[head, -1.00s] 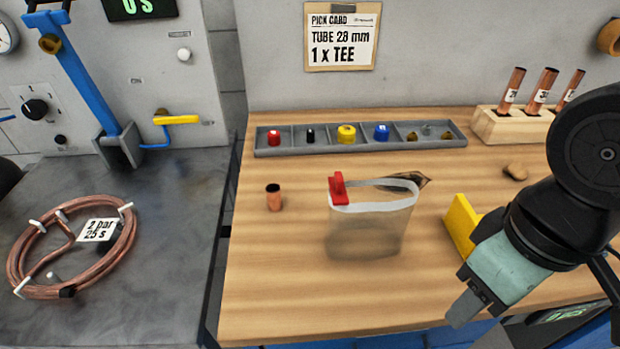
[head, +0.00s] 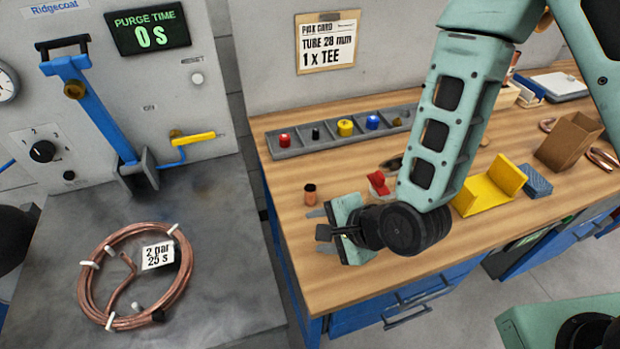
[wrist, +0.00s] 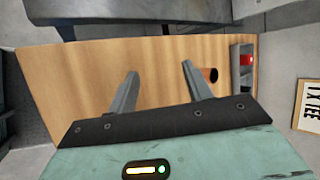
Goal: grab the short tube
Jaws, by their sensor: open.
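A short copper tube (head: 310,194) stands upright on the wooden bench, left of the red clip (head: 378,183). In the wrist view, the short tube (wrist: 211,75) shows just right of the right finger, partly behind it, not between the fingers. My gripper (head: 317,228) is over the left part of the bench, nearer the front edge than the tube. In the wrist view, my gripper (wrist: 159,70) is open, with bare wood between its fingers. My arm hides most of the bag under the red clip.
A grey parts tray (head: 320,139) with coloured caps lies behind the tube. A yellow holder (head: 490,190), blue block (head: 535,181) and brown box (head: 568,140) stand to the right. A copper coil (head: 135,275) lies on the grey table at left, across a gap.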

